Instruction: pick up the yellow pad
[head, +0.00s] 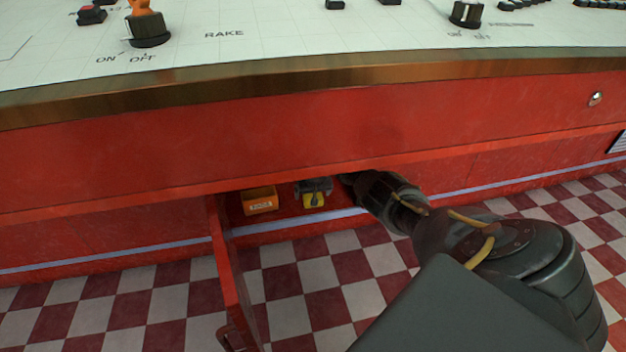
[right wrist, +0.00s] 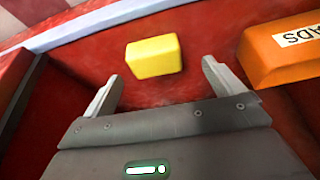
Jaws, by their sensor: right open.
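The yellow pad (right wrist: 154,57) is a small block lying on the red floor of a compartment, ahead of my right fingertips in the right wrist view. It also shows in the head view (head: 314,200), low in the red opening under the counter, partly hidden by my right gripper (head: 313,187). In the right wrist view my right gripper (right wrist: 160,74) is open and empty, its fingers spread wider than the pad, with the pad just beyond the gap between the tips. My left gripper is in neither view.
An orange box (right wrist: 280,50) labelled PADS stands to the right of the pad in the right wrist view. In the head view an open red door (head: 231,275) hangs left of the opening. The counter's metal edge (head: 300,80) runs above my right arm.

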